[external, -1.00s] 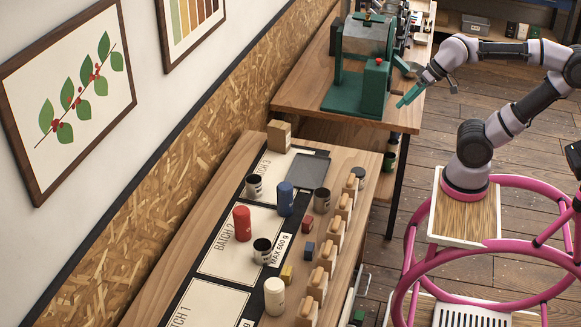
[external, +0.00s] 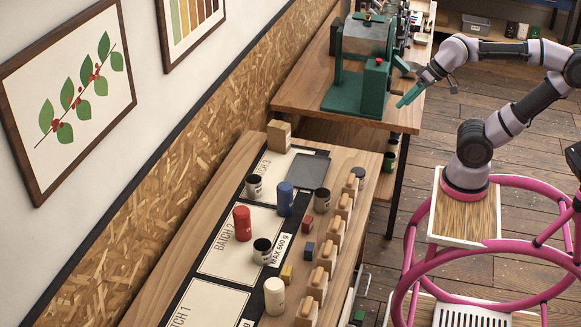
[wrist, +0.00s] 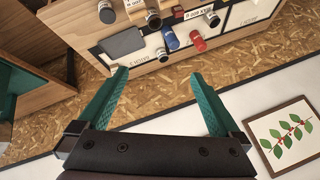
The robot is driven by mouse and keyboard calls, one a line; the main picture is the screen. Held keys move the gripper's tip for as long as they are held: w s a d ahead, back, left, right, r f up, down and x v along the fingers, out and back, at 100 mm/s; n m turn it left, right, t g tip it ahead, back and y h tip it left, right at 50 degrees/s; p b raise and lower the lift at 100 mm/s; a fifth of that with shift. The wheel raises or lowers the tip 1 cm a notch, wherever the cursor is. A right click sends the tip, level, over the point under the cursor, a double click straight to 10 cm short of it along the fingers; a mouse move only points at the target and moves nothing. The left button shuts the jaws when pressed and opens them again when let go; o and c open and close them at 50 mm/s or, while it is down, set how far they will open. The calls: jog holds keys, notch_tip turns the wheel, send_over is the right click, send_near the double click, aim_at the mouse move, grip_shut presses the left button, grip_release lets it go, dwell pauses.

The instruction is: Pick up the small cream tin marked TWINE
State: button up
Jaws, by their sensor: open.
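A cream cylindrical tin (external: 274,296) stands upright on the near part of the bench in the external view. Its marking is too small to read, so I cannot confirm that it says TWINE. I cannot make it out in the wrist view. My gripper (external: 408,97) is open and empty, in the air near the green machine, well away from the tin. In the wrist view, its two green fingers (wrist: 158,74) are spread apart with nothing between them.
Several wooden-topped pieces line the bench's right edge. The green machine (external: 357,90) stands on the far table. A wall runs along the left.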

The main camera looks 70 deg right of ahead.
dwell(0.4)
jog(key=w+a+f+m+g+y, duration=0.1)
jog(key=w+a+f+g+y, duration=0.25)
jog(key=w+a, duration=0.7)
jog(key=w+a+f+m+g+y, duration=0.3)
jog(key=w+a, duration=0.4)
jog(key=a, duration=0.6)
jog(key=w+a+f+m+g+y, duration=0.1)
jog(key=w+a+f+g+y, duration=0.15)
jog(key=a+f, duration=0.35)
jog(key=w+a+f+m+g+y, duration=0.15)
jog(key=w+a+f, duration=0.3)
jog(key=a, duration=0.45)
jog(key=w+a+f+m+y, duration=0.3)
jog(key=a+f+m+y, duration=0.2)
jog(key=a+f, duration=0.6)
send_near(274, 289)
jog(key=f, duration=0.3)
jog(key=shift+a+f, duration=0.2)
jog(key=shift+a, duration=0.05)
jog(key=shift+s+a+r, duration=0.15)
jog(key=shift+a, duration=0.6)
jog(key=shift+s+a, duration=0.15)
jog(key=shift+a, duration=0.85)
jog(key=shift+s+a, duration=0.15)
jog(key=shift+a, duration=0.85)
jog(key=shift+s+a, duration=0.2)
jog(key=shift+a, duration=0.75)
grip_shut()
